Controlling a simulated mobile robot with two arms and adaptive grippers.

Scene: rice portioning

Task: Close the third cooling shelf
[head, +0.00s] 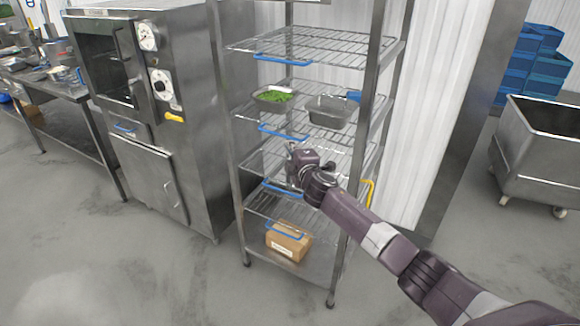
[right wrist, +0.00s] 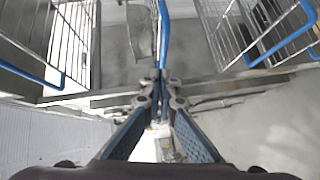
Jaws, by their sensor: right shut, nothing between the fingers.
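The steel rack holds wire cooling shelves with blue handles at their front edges. Counted from the top, the third shelf (head: 262,157) has its blue handle (head: 281,188) at mid-height of the rack. My right gripper (head: 294,166) is at the front of this shelf, just above the handle, partly hiding the wires. In the right wrist view my right gripper (right wrist: 160,88) is shut and empty, its tips close to a blue bar (right wrist: 163,32); whether they touch is unclear. How far the third shelf is slid in is hard to tell. My left gripper is not in view.
The upper shelf (head: 310,45) is empty. The second shelf bears a tray of greens (head: 274,95) and a grey tray (head: 331,111). A cardboard box (head: 288,241) sits low in the rack. An oven (head: 150,90) stands left; a steel cart (head: 540,150) stands right.

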